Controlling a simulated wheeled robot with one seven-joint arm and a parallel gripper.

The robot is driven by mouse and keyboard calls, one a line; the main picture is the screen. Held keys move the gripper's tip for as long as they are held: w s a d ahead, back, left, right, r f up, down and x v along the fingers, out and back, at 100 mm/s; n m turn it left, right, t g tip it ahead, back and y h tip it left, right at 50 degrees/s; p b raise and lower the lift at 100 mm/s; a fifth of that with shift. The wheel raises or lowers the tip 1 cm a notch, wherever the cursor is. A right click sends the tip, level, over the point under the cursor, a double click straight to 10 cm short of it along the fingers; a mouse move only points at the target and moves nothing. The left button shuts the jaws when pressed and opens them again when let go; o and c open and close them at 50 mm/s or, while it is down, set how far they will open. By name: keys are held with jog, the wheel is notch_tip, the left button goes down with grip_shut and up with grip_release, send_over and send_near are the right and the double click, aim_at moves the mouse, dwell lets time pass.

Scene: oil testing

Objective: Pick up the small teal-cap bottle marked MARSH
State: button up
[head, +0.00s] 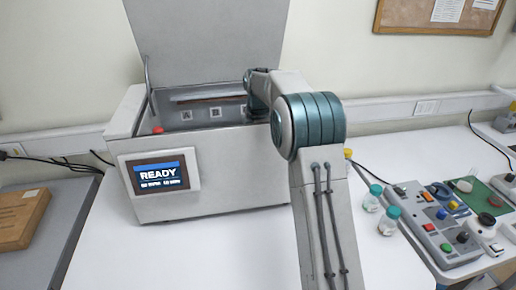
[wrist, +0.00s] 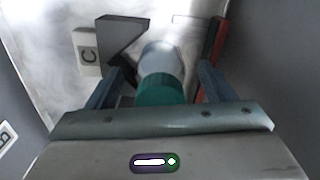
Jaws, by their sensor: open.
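In the wrist view a bottle with a teal cap (wrist: 160,90) and a pale, clear body stands inside the metal chamber. My gripper (wrist: 163,70) is open, with one finger on either side of this bottle. I cannot tell whether the fingers touch it, and no name on it is readable. In the head view my gripper is hidden inside the open machine (head: 230,190), behind its front wall and my arm. Two more small teal-cap bottles, one behind (head: 372,197) and one in front (head: 389,221), stand on the table right of my arm. Their labels are unreadable.
The machine's lid (head: 205,40) stands open, and its screen (head: 158,175) reads READY. Control boxes (head: 435,225) fill the right table.

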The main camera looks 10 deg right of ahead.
jog(key=shift+f, duration=0.1)
jog(key=shift+c, duration=0.4)
jog(key=c, duration=1.1)
